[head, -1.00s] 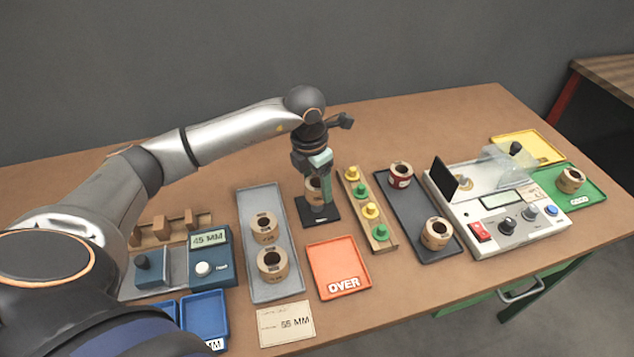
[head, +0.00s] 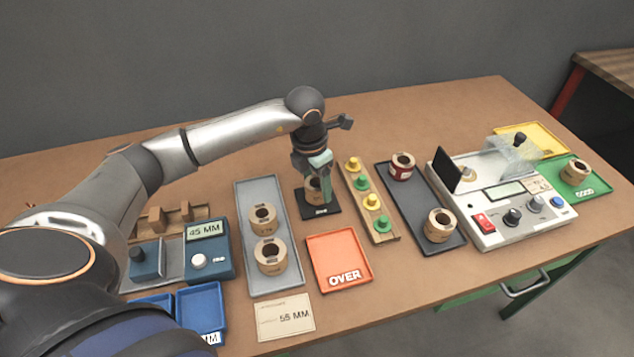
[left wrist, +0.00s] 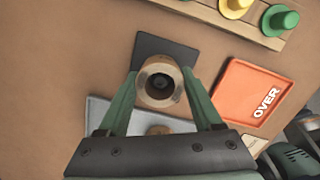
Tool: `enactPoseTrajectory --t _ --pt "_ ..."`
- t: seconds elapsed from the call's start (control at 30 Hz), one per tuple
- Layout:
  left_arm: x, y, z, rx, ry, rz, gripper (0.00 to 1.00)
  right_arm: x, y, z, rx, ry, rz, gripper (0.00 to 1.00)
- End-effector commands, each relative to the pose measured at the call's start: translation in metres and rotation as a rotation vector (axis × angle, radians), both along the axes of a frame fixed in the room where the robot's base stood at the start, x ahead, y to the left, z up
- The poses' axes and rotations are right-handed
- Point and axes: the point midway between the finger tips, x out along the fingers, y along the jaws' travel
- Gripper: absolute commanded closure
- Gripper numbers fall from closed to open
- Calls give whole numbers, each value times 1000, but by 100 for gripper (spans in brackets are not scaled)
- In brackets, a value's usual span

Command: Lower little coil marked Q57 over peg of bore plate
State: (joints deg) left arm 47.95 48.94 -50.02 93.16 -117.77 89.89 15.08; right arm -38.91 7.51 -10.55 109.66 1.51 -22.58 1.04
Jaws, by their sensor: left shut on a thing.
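My left gripper (head: 314,168) points down and is shut on a small tan coil (head: 313,190). The coil is upright above the black bore plate (head: 326,211), its lower end close to the plate. In the left wrist view the coil (left wrist: 149,87) sits between the two green fingers, with the bore plate (left wrist: 165,47) behind it. Something dark and round shows inside the coil's hole; I cannot tell whether the peg has entered it. No Q57 mark is readable. My right gripper is in neither view.
A grey tray (head: 283,190) with two tan coils is left of the plate. The orange OVER tray (head: 337,252) lies in front. A wooden rack (head: 384,237) of yellow and green plugs stands close on the right. A dark tray (head: 400,213) and white tester (head: 513,233) lie beyond.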

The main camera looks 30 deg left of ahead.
Motion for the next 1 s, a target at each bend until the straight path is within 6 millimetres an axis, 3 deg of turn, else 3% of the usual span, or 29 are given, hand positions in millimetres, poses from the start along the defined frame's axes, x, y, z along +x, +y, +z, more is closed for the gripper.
enactPoseTrajectory --t 0.77,0.8,1.0 --pt "0 0 -8 0 0 0 94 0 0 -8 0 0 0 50" --pt "0 0 -7 0 -1 0 31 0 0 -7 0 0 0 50" --pt "0 0 -7 0 0 0 9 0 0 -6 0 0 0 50"
